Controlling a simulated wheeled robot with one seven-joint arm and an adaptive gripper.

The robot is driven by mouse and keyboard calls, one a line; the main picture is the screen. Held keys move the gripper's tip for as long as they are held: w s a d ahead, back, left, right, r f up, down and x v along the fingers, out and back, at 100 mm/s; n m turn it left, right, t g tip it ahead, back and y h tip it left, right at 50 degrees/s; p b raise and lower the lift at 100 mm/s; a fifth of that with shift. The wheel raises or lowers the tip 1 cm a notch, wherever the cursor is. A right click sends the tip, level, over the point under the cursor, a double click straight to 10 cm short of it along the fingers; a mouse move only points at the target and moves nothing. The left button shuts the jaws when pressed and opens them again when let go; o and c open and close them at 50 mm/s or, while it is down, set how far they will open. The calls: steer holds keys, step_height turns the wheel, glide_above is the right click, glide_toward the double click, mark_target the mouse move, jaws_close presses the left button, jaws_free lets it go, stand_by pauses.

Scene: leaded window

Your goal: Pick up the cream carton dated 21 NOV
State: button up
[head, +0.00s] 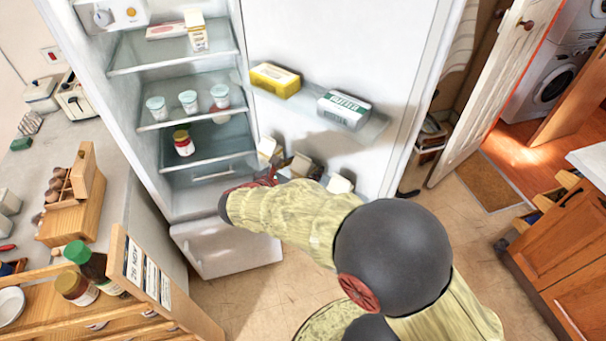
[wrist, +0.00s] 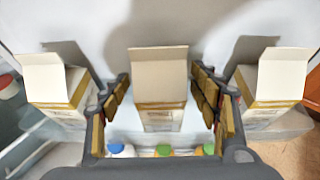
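Three white cartons with gold bands stand in a row on the fridge door shelf. In the wrist view they are the left carton (wrist: 60,90), the middle carton (wrist: 160,80) and the right carton (wrist: 270,85). In the head view the left (head: 267,147), middle (head: 304,166) and right (head: 340,184) cartons show partly behind my arm. My gripper (wrist: 160,98) is open, with one finger on each side of the middle carton and visible gaps between. The print on the cartons is too small to read, so I cannot tell which says 21 NOV.
Bottles with a blue cap (wrist: 116,149) and green caps (wrist: 163,151) stand below the cartons. A door shelf above holds a yellow pack (head: 275,79) and a white-green pack (head: 343,109). Fridge shelves with pots (head: 188,101) lie to the left.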

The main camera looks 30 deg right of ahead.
steer(key=shift+c, duration=1.2)
steer(key=c, duration=1.1)
steer(key=shift+c, duration=0.3)
